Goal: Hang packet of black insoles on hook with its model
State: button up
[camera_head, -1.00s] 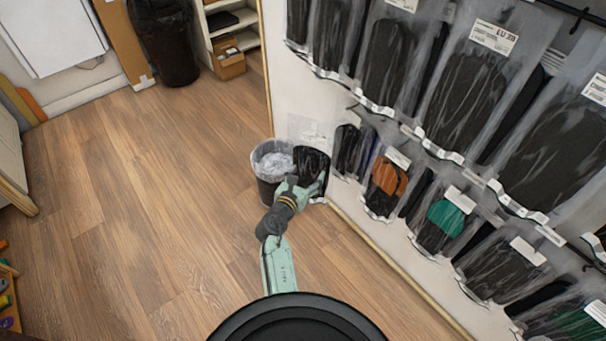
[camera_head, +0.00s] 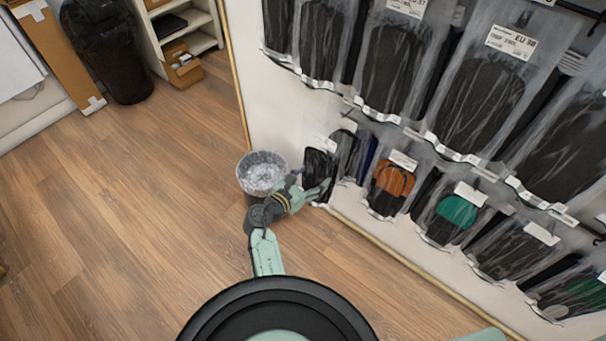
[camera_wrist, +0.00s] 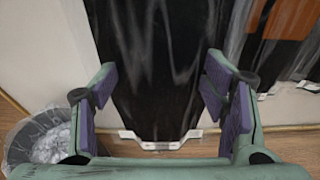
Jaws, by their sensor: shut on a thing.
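A clear packet of black insoles (camera_head: 319,168) hangs upright at the left end of the wall's lower row of packets. My gripper (camera_head: 312,190) is at its lower part. In the wrist view the black packet (camera_wrist: 155,70) stands between my purple-padded fingers (camera_wrist: 160,95), which are shut on its sides. Its white-edged bottom shows below them.
A lined waste bin (camera_head: 262,175) stands close left of my gripper; its rim also shows in the wrist view (camera_wrist: 28,135). A green-and-black packet (camera_head: 456,214) hangs farther right. Larger black packets (camera_head: 483,97) fill the upper row.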

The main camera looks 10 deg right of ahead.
jog(key=shift+w+d, duration=0.1)
jog(key=shift+d, duration=0.05)
jog(key=r+b+x, duration=0.1)
jog(key=b+x, duration=0.3)
jog(key=x, duration=0.5)
jog(key=shift+w+d, duration=0.25)
jog(key=shift+d, duration=0.1)
dwell(0.8)
jog(key=shift+f, duration=0.1)
jog(key=shift+f, duration=0.1)
dwell(1.0)
jog(key=o, duration=1.3)
